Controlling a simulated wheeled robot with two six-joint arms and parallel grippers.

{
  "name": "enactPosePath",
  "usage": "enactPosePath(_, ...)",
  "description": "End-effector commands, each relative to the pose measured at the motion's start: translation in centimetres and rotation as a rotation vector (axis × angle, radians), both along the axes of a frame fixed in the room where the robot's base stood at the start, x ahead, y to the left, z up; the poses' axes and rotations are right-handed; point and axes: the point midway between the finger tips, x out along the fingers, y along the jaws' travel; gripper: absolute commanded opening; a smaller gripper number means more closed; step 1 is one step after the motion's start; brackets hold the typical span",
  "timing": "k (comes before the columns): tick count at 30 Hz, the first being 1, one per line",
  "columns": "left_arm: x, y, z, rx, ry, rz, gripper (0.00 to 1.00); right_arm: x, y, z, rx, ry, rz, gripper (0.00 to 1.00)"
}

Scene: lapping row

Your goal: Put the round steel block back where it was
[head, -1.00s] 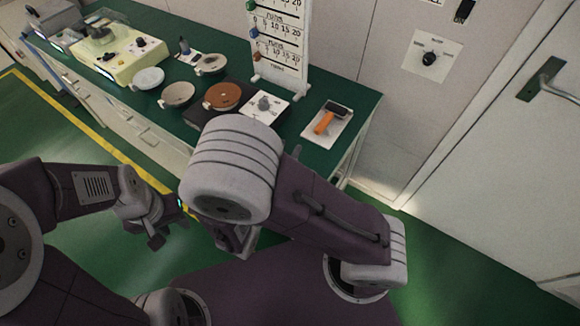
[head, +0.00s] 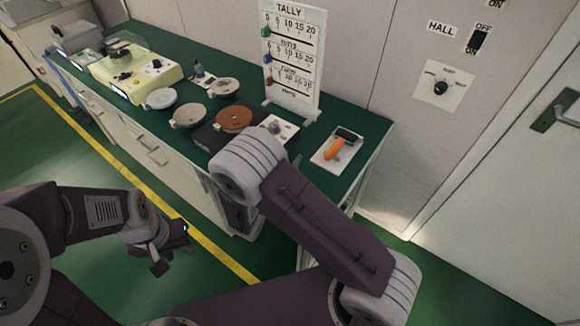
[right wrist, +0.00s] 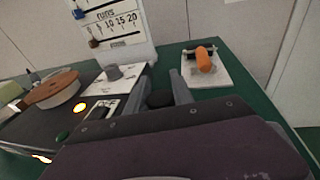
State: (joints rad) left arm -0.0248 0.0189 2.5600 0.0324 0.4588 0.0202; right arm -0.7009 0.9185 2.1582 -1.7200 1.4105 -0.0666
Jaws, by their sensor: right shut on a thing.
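In the right wrist view, my right gripper (right wrist: 168,90) is shut on a dark round piece (right wrist: 160,99), seen small between the fingers. It appears to be the round steel block, held near the bench's front edge. In the head view my right forearm hides this gripper and what it holds. A grey round knob or block (right wrist: 113,72) sits on a white plate (right wrist: 101,87); it also shows in the head view (head: 276,125). My left gripper (head: 172,258) hangs over the green floor, empty, its fingers apart.
On the green bench (head: 352,115) are a brown disc (head: 234,119) on a dark machine, several pale dishes (head: 188,117), and a tray (head: 325,158) with an orange-handled tool (head: 336,148). A tally board (head: 292,55) stands behind. Bare bench shows around the tray.

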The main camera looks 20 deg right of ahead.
Motion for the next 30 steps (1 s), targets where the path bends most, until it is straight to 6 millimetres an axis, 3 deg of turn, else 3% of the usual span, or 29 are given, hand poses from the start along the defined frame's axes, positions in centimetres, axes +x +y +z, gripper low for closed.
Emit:
enactPosePath(4,0.0,0.0,-0.7,0.0,0.0,0.0,0.36,0.0,0.0,-2.4,-0.003,-0.002,0.0,0.0)
enactPosePath(17,0.0,0.0,-1.0,0.0,0.0,0.0,0.36,0.0,0.0,-3.1,0.0,-0.004,0.0,0.0)
enactPosePath(18,0.0,0.0,-1.0,0.0,0.0,0.0,0.36,-0.1,0.0,-3.2,0.0,0.0,0.0,0.34)
enactPosePath(20,0.0,0.0,-0.9,0.0,0.0,0.0,0.36,-0.1,0.0,-3.2,0.0,0.0,0.0,0.5)
enactPosePath(30,0.0,0.0,-0.6,0.0,0.0,0.0,0.36,0.0,0.0,-2.8,0.001,-0.001,0.0,0.5)
